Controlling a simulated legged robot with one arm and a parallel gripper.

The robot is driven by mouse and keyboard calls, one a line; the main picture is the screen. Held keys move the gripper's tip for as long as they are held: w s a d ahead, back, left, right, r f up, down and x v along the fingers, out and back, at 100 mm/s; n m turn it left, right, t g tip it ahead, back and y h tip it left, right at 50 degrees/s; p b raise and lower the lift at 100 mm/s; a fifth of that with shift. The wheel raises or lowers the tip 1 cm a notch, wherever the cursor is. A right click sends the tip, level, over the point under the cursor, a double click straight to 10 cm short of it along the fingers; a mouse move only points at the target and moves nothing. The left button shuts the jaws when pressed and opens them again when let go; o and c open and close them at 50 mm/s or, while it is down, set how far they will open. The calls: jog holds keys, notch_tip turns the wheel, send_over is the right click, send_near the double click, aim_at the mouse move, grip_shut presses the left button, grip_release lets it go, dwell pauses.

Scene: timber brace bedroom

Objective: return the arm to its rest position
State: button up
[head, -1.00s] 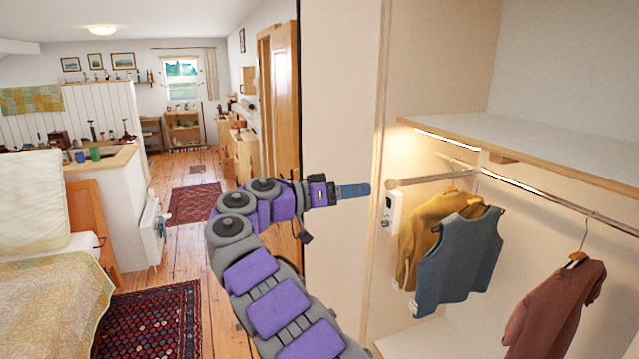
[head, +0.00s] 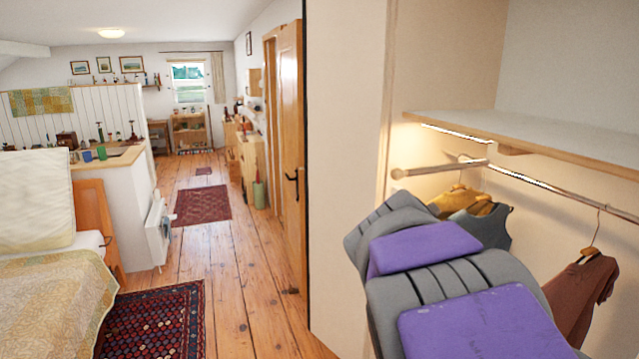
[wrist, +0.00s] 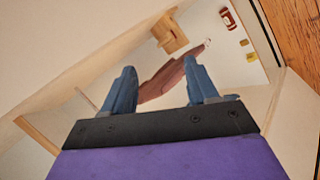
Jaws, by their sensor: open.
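My gripper is out of sight in the head view. In the wrist view my gripper (wrist: 163,88) shows two blue fingers spread apart with nothing between them. A reddish-brown garment (wrist: 163,80) shows beyond the fingers, and it looks apart from them.
The open wardrobe has a shelf (head: 530,145) and a rail (head: 560,190). A yellow top (head: 462,198), a grey-blue vest (head: 488,224) and a reddish-brown shirt (head: 580,295) hang there. A bed (head: 50,300) stands left.

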jog(key=s+a+f+n+y, duration=0.1)
jog(key=s+a+f+y, duration=0.2)
jog(key=s, duration=0.5)
jog(key=s+a+f+n+y+b, duration=0.1)
jog(key=s+a+f+y, duration=0.1)
jog(key=s+a+f, duration=0.3)
jog(key=s+a+f+n+g+y+b, duration=0.1)
jog(key=s+a+f+y, duration=0.2)
jog(key=s+a+f, duration=0.2)
jog(key=s+f, duration=0.3)
jog(key=s, duration=0.3)
jog(key=shift+y, duration=0.3)
jog(key=shift+o, duration=0.2)
jog(key=shift+w, duration=0.1)
